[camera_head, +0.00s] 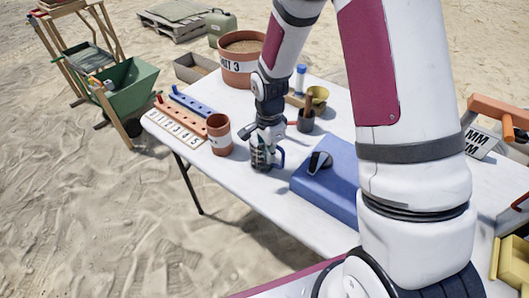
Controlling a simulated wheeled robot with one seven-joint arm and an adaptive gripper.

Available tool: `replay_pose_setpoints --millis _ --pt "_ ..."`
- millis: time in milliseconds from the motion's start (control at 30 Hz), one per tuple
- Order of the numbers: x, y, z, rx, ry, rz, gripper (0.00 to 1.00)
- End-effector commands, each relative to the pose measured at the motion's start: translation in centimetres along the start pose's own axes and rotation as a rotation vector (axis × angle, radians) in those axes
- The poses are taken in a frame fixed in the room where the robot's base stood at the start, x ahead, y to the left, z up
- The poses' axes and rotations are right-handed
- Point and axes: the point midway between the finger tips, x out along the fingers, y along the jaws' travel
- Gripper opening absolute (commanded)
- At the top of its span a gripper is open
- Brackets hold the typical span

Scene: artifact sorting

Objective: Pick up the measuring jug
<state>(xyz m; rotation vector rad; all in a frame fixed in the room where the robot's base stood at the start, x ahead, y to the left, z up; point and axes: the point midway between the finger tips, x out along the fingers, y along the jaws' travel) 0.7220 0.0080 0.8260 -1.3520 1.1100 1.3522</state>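A small jug (280,158) with a blue handle stands near the front edge of the white table, and looks like the measuring jug. My gripper (262,157) points down at it from above, with its dark fingers at or around the jug's body. The fingers overlap most of the jug, so I cannot tell whether they touch it or are closed on it. The jug looks upright, with its base at the table top.
A blue mat or box (330,185) with a dark tool lies right of the jug. A terracotta pot (219,135), a numbered orange rack (178,125) and a blue rack (192,101) stand left. A large pot (238,68) stands behind. My arm hides the table's middle right.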

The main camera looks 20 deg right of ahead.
Motion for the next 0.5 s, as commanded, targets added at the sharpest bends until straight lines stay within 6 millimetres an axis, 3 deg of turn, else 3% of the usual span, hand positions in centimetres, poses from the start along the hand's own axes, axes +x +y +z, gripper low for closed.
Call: replay_pose_setpoints --millis 500 --pt "-0.67 -0.09 -0.01 0.0 0.001 -0.003 0.0"
